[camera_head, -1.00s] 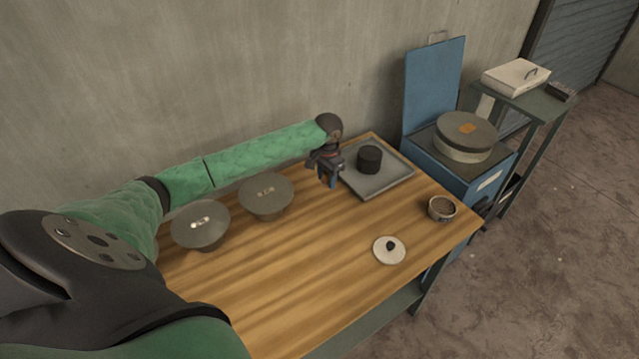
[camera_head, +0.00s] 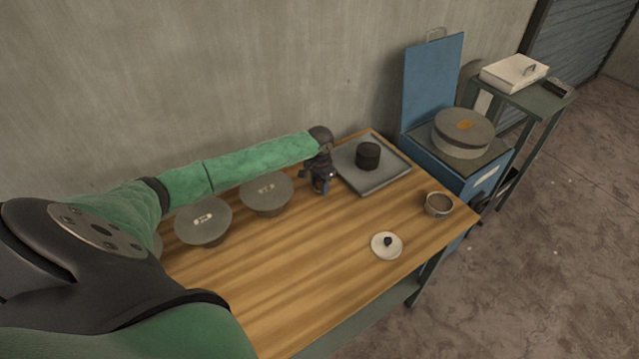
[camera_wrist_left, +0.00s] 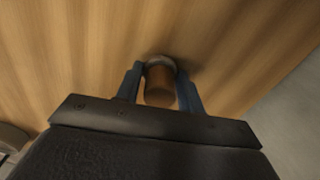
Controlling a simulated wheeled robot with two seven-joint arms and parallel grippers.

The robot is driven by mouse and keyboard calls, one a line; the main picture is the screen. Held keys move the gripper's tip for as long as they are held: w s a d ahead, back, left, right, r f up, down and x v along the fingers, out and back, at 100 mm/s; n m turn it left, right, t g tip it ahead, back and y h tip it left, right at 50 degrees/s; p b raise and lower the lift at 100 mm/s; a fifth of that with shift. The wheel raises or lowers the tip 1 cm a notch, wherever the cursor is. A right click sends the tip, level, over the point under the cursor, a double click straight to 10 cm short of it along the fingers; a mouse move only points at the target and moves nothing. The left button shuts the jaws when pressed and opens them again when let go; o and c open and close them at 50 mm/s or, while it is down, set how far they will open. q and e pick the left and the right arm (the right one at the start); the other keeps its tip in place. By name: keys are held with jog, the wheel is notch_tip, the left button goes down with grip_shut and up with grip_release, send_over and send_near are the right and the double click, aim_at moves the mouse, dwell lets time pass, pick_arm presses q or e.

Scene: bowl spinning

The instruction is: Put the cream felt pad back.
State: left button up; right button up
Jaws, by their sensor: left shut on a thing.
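A round cream disc (camera_head: 384,252) with a dark knob lies flat near the front edge of the wooden table; it looks like the cream felt pad. My left gripper (camera_head: 322,188) is low over the back of the table, between the grey-topped bowls and the grey tray, well apart from the disc. In the left wrist view its blue fingers (camera_wrist_left: 160,70) are shut on a brown cylindrical handle (camera_wrist_left: 160,88) with a greyish round part at its far end. The fingers partly hide this thing, and I cannot tell whether it touches the table. My right gripper is not in view.
A grey tray (camera_head: 378,180) holds a dark cylinder (camera_head: 368,154). A small brown bowl (camera_head: 438,204) is near the right edge. A blue cabinet with a round wheel (camera_head: 463,130) stands beyond. The middle front of the table is clear.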

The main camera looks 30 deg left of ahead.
pick_arm(q)
jog(key=shift+f, duration=0.1)
jog(key=o, duration=0.9)
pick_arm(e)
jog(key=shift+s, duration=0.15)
pick_arm(q)
jog(key=shift+r+b, duration=0.3)
jog(key=shift+r, duration=0.3)
notch_tip(320, 180, up, 3)
jog(key=shift+f+b, duration=0.1)
jog(key=shift+b, duration=0.45)
notch_tip(320, 180, up, 7)
jog(key=shift+r+b, duration=0.1)
jog(key=shift+b, duration=0.9)
jog(key=shift+r, duration=0.55)
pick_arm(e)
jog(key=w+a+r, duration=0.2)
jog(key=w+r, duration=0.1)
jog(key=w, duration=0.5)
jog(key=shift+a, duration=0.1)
